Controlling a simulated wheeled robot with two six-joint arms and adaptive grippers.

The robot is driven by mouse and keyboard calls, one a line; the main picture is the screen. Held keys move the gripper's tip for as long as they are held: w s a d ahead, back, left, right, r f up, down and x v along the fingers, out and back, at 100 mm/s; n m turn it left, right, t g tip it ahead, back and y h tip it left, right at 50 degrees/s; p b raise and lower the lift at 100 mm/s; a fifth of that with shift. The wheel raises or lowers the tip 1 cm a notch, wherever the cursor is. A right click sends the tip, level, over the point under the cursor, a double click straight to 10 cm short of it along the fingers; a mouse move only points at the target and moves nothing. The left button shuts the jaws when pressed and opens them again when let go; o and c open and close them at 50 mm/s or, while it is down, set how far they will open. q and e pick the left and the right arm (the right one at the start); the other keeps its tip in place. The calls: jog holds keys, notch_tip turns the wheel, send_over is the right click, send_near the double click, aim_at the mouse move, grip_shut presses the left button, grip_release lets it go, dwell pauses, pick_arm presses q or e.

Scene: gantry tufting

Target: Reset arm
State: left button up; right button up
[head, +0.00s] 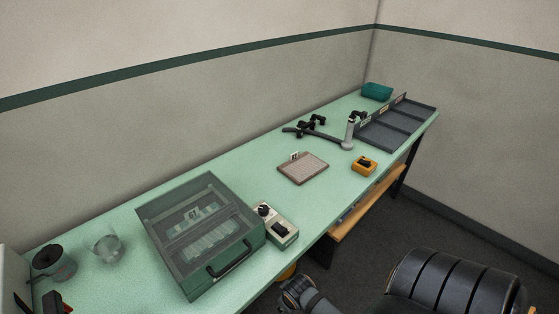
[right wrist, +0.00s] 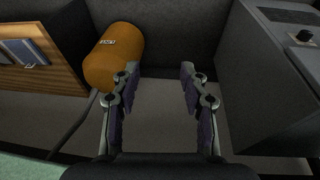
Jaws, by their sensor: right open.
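My right gripper (right wrist: 157,76) shows in the right wrist view with its two fingers spread apart and nothing between them. It hangs over a dark grey floor area beside an orange cylinder (right wrist: 113,55), which lies left of the fingers and appears apart from them. In the head view a grey joint of my arm shows at the bottom edge, in front of the green table (head: 330,200); its fingers are not visible there. My left gripper is in neither view.
On the table are a green lidded case (head: 205,286), a control box with dark knobs (head: 282,234), a brownish pad (head: 303,169), an orange block (head: 364,165), a divided tray (head: 390,137) and a teal bin (head: 377,91).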

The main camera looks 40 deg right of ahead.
jog(key=s+d+f+g, duration=0.1)
jog(key=s+f, duration=0.4)
jog(key=f, duration=0.4)
jog(key=s+d+f, duration=0.1)
jog(key=s+f, duration=0.3)
jog(key=f, duration=0.5)
jog(key=s+f, duration=0.7)
jog(key=s, duration=0.5)
jog(key=shift+s+f+m+g, duration=0.2)
jog(key=shift+s+m+g, duration=0.1)
jog(key=shift+s, duration=0.1)
